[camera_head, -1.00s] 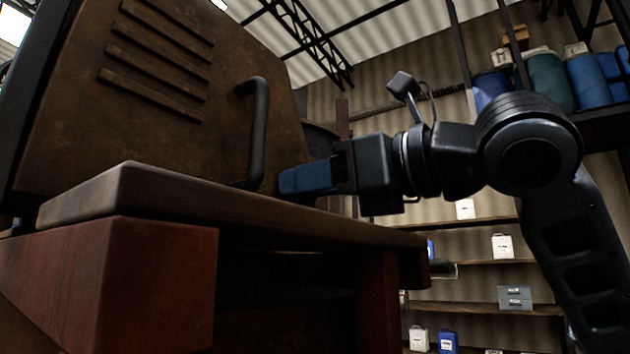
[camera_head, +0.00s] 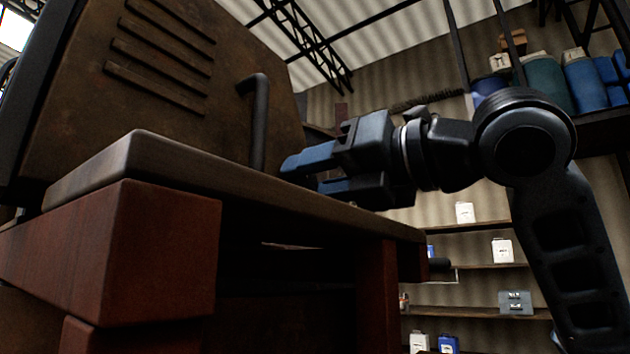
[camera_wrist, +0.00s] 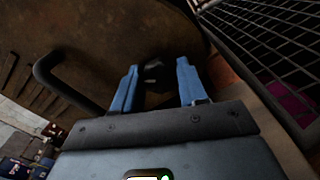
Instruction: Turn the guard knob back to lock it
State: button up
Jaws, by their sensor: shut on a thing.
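The guard knob (camera_wrist: 153,72) is a small dark piece between the two blue fingers of my gripper (camera_wrist: 156,80) in the wrist view. My gripper is shut on it, and the fingers stand some way apart with the knob between them. The rusty brown guard panel (camera_head: 150,85) has slats and a dark bar handle (camera_head: 260,120); the handle also shows left of my fingers in the wrist view (camera_wrist: 62,82). In the head view my gripper (camera_head: 300,168) reaches left to the panel's lower right side, just above the ledge. The knob cannot be made out there.
A brown ledge (camera_head: 230,185) on a red beam (camera_head: 110,250) runs just below my gripper. A wire mesh (camera_wrist: 270,45) is at the upper right of the wrist view. Shelves with white containers (camera_head: 502,250) and blue drums (camera_head: 583,80) stand at the back.

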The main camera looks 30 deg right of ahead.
jog(key=m, duration=0.5)
jog(key=shift+m, duration=0.4)
jog(key=m, duration=0.4)
jog(key=shift+d+f+m, duration=0.1)
jog(key=shift+m, duration=0.6)
jog(key=o, duration=1.1)
jog(key=shift+c, duration=0.2)
jog(key=b+v, duration=0.1)
jog(key=v, duration=0.6)
jog(key=shift+s+d, duration=0.15)
jog(key=shift+s, duration=0.2)
